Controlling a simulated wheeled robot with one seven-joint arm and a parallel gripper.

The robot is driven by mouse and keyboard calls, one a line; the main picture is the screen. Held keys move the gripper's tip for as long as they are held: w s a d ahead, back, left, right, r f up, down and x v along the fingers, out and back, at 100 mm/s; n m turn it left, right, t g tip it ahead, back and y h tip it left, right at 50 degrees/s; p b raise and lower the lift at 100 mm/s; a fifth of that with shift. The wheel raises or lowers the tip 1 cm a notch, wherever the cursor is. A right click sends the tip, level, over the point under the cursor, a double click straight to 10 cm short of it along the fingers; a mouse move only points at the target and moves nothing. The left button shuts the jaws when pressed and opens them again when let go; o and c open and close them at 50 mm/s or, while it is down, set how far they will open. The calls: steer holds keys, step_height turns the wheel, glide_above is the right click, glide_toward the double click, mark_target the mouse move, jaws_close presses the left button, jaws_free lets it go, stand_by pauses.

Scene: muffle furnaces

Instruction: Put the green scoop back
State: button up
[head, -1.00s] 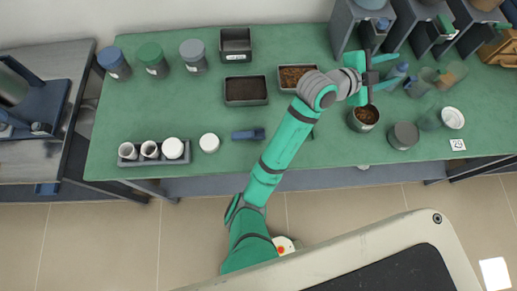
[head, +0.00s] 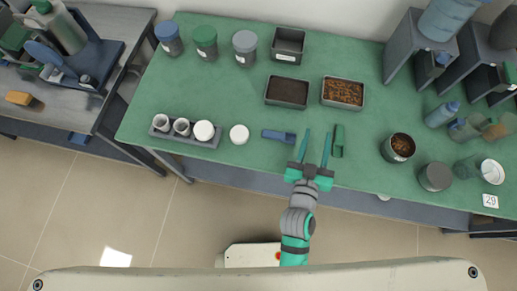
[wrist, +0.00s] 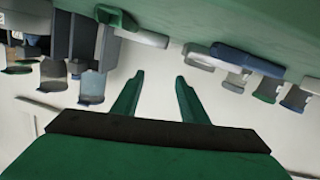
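The green scoop (head: 338,141) lies on the green table near its front edge. My gripper (head: 317,147) is open and empty at the front edge, its fingers pointing toward the back of the table. The green scoop is just right of the right finger, apart from it as far as I can tell. A blue scoop (head: 279,135) lies left of the left finger. In the wrist view my gripper (wrist: 154,80) is open with nothing between the fingers. The blue scoop (wrist: 248,60) shows at right, and a green piece, likely the green scoop (wrist: 115,18), at upper left.
Trays of dark material (head: 287,91) and brown material (head: 343,93) stand behind. An open can with brown contents (head: 398,148) and a grey-lidded jar (head: 436,177) stand right. A rack with white cups (head: 187,135) and a white round item (head: 239,134) are left. Furnaces stand at back right.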

steer(key=s+a+f+n+y, duration=0.1)
steer(key=s+a+y, duration=0.4)
steer(key=s+a, duration=1.3)
steer(key=shift+s+a+n, duration=0.15)
steer(key=shift+s+n, duration=0.45)
steer(key=shift+s, duration=0.1)
steer(key=shift+f, duration=0.1)
steer(key=shift+c, duration=1.1)
steer(key=shift+w, duration=0.1)
